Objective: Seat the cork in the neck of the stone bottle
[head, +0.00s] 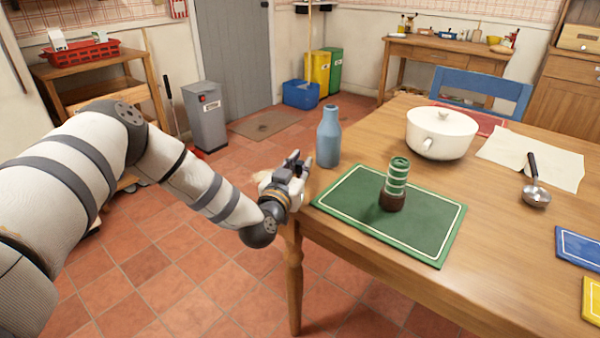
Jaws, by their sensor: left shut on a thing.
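The stone bottle (328,140) is blue-grey and stands upright near the table's left edge. Its neck points up and no stopper shows in it. My left gripper (301,163) is just left of the bottle, at the table edge. It is shut on a small pale thing, mostly hidden by the fingers; it looks like the cork, and no other cork shows. Whether its tip touches the bottle is unclear. My right gripper is out of view.
A green mat (432,243) bears a green-striped object with a brown base (396,184). A white lidded pot (441,135), a ladle (535,190), a pale cloth (565,172) and blue and yellow mats lie further right. The table edge is close to my left gripper.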

